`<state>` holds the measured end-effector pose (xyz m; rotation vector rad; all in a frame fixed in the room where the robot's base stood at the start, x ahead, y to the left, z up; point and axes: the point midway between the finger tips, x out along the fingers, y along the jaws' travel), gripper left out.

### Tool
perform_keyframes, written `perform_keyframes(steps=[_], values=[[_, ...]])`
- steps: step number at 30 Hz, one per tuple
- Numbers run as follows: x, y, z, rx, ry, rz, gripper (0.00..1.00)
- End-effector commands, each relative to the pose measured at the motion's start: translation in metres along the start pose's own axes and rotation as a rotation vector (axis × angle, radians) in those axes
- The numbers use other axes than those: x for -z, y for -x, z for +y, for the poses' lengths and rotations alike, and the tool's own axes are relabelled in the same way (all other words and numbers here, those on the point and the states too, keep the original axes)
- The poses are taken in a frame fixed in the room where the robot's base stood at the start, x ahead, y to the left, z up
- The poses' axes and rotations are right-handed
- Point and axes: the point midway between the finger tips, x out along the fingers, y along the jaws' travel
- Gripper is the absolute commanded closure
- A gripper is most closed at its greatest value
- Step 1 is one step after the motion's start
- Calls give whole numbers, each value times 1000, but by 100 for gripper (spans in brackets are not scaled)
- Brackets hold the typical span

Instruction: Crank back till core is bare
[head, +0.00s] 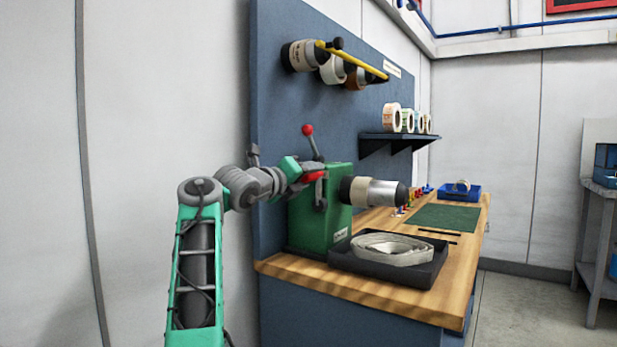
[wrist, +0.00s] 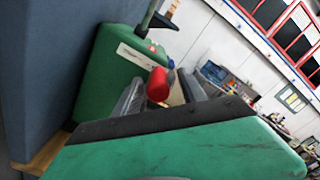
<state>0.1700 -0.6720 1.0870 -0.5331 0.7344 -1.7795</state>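The green rewinder (head: 322,212) stands on the bench. Its silver spindle (head: 384,193) points right, with a cream band (head: 358,190) and a black part at its left end; I cannot tell whether label strip is wound there. A red crank grip (head: 313,176) is at the machine's left side, also in the wrist view (wrist: 158,85). My gripper (head: 308,182) is at this grip. In the wrist view its grey fingers stand apart on either side of it, with a gap showing on the right. Loose pale strip (head: 390,247) lies coiled in a black tray (head: 400,279).
A lever with a red ball (head: 307,130) rises from the machine's top. A blue panel (head: 290,110) stands close behind, with rolls on a yellow bar (head: 350,60). A green mat (head: 445,218) and blue bin (head: 460,193) lie farther along the bench.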

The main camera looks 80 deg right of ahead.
Motion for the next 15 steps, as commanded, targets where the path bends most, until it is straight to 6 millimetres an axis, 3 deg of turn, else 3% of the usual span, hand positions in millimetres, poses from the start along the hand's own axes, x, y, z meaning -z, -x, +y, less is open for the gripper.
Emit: perform_keyframes(steps=[8, 15], values=[[-1, 7, 2, -3, -1, -3, 51], [1, 53, 2, -3, 0, -3, 51]])
